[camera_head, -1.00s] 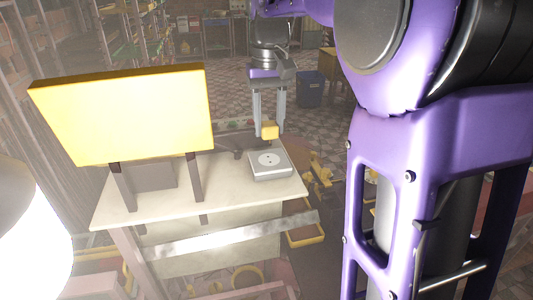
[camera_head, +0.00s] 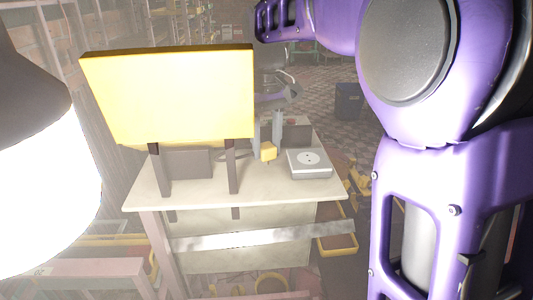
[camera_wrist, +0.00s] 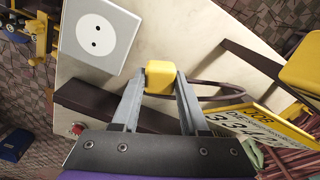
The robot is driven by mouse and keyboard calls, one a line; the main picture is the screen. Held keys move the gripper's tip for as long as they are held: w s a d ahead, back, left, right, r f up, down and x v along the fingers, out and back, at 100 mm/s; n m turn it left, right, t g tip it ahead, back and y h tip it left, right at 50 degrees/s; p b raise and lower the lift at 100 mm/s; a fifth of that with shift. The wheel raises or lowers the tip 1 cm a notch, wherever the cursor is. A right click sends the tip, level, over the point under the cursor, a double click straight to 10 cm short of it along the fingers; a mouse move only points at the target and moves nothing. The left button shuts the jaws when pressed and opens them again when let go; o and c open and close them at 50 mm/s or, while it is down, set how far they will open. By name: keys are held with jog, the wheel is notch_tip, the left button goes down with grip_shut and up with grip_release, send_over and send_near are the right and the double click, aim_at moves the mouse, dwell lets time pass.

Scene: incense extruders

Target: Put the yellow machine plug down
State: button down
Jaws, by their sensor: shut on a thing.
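The yellow machine plug (camera_head: 268,152) is a small yellow block between the fingers of my gripper (camera_head: 267,146). The wrist view shows the plug (camera_wrist: 160,76) at the fingertips, with my gripper (camera_wrist: 160,84) shut on it. In the head view the plug is left of the white socket box (camera_head: 309,164), over the pale tabletop (camera_head: 270,192). The socket box (camera_wrist: 98,36) shows two dark holes in its round face, and nothing is in them. I cannot tell whether the plug touches the tabletop.
A large yellow panel (camera_head: 170,95) on dark posts stands at the table's left. A dark box (camera_head: 298,133) stands behind the socket box. A dark cable (camera_wrist: 225,92) curves beside the plug. Bare tabletop lies in front. A bright lamp (camera_head: 45,185) fills the left edge.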

aim_at(266, 145)
jog(key=shift+f, duration=0.8)
jog(key=shift+f, duration=0.1)
jog(key=shift+f, duration=0.4)
jog(key=shift+f+b, duration=0.15)
jog(key=shift+b, duration=0.15)
jog(key=shift+c, duration=2.1)
grip_release()
notch_tip(266, 145, up, 13)
jog(key=p, duration=0.3)
